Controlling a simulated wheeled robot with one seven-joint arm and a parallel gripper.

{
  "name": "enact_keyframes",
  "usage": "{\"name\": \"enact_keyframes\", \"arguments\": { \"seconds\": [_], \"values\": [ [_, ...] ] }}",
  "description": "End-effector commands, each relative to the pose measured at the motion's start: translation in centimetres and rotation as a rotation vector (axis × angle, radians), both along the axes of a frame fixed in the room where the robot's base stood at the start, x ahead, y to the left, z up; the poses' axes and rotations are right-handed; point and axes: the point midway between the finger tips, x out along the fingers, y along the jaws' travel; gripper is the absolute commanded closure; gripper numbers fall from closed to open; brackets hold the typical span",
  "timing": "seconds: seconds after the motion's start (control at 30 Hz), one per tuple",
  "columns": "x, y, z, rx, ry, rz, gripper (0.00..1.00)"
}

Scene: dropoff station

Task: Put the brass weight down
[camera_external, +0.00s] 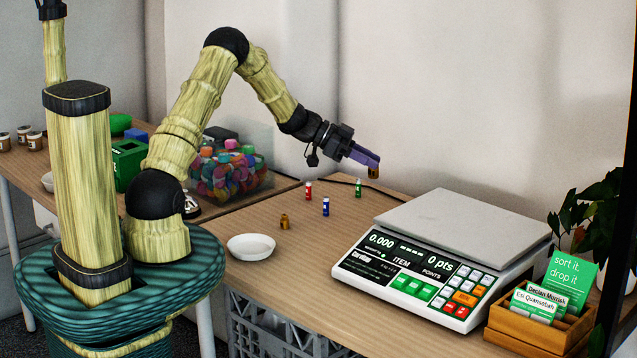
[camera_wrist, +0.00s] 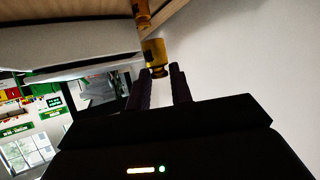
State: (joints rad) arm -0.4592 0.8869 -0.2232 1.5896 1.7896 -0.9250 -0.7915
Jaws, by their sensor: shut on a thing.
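My gripper (camera_external: 371,161) is shut on a small brass weight (camera_external: 374,173), held in the air to the left of the scale and above the table. In the wrist view the brass weight (camera_wrist: 154,57) sits at the tips of my dark fingers (camera_wrist: 161,72). Another brass-coloured piece (camera_wrist: 142,12) shows beyond it at the top edge; I cannot tell what it is. A second brass weight (camera_external: 284,222) stands on the wooden table (camera_external: 305,265), behind a white dish (camera_external: 251,247). The scale (camera_external: 425,262) has a bare grey pan (camera_external: 465,222) and its display reads 0.000.
Red (camera_external: 308,191), blue (camera_external: 326,207) and green (camera_external: 358,187) small cylinders stand on the table. A clear bin of colourful pieces (camera_external: 230,175) is behind at left. A wooden card box (camera_external: 535,335) and a plant (camera_external: 590,215) are at right. Table between dish and scale is clear.

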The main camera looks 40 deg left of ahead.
Motion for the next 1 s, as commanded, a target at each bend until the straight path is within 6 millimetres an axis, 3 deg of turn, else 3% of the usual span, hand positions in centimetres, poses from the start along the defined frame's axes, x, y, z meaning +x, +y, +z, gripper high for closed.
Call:
{"name": "enact_keyframes", "arguments": {
  "seconds": [0.4,0.57,0.77,1.0],
  "values": [
    [0.0,0.0,0.0,0.0,-0.001,0.0,1.0],
    [-1.0,0.0,-0.1,-0.001,0.002,-0.003,1.0],
    [-4.9,-0.1,-0.2,-0.006,0.003,-0.009,1.0],
    [-11.5,-0.6,-0.2,-0.008,0.002,-0.015,1.0]
  ]
}}
